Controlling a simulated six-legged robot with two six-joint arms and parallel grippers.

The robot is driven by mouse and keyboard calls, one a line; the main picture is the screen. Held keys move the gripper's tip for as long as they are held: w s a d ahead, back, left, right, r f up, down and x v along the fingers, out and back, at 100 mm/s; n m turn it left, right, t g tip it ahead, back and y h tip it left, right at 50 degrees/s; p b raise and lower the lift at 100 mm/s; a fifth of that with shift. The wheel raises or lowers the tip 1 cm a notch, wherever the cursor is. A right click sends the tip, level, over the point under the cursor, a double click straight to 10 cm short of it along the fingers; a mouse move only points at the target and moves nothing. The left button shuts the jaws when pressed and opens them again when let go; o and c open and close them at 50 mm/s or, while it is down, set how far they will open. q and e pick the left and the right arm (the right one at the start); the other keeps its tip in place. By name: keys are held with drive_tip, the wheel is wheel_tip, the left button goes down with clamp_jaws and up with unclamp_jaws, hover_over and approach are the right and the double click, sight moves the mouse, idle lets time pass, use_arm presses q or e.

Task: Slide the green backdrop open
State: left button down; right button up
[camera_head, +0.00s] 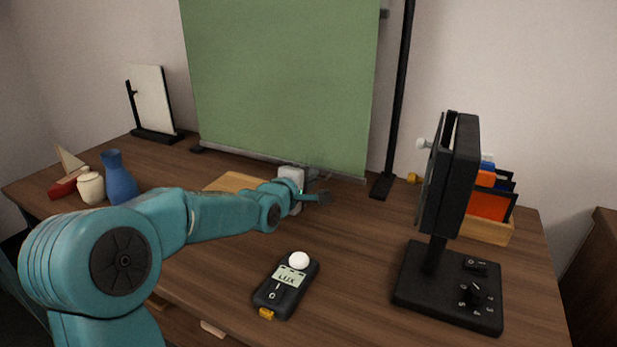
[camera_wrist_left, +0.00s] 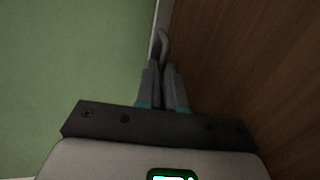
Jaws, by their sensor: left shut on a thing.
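The green backdrop (camera_head: 285,75) hangs as a flat sheet at the back of the table, with a pale bar along its bottom edge. A black upright post (camera_head: 400,100) stands just right of it. My left gripper (camera_head: 322,197) is at the lower right part of the backdrop. In the left wrist view its two fingers (camera_wrist_left: 163,85) are close together on a grey tab at the backdrop's bottom bar, with the green sheet (camera_wrist_left: 70,60) to the left. The exact grip is dim and partly hidden by the fingers. My right gripper is not in view.
A black light panel (camera_head: 450,180) on a dialled base stands at right, before a wooden box (camera_head: 485,229) of coloured cards. A light meter (camera_head: 287,285) lies at front centre. A wooden board (camera_head: 235,182), blue vase (camera_head: 119,178), cream jar (camera_head: 91,187) and toy boat (camera_head: 68,175) are left.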

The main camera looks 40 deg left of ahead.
use_arm(q)
drive_tip(key=shift+d, duration=0.1)
drive_tip(key=c, duration=1.3)
unclamp_jaws()
drive_tip(key=p+v, duration=0.3)
drive_tip(key=v, duration=1.2)
drive_tip(key=shift+s+r+p, duration=0.15)
drive_tip(key=shift+s+p, duration=0.15)
drive_tip(key=shift+s, duration=0.05)
drive_tip(key=shift+s+d, duration=0.15)
drive_tip(key=shift+s, duration=0.15)
drive_tip(key=shift+s, duration=0.1)
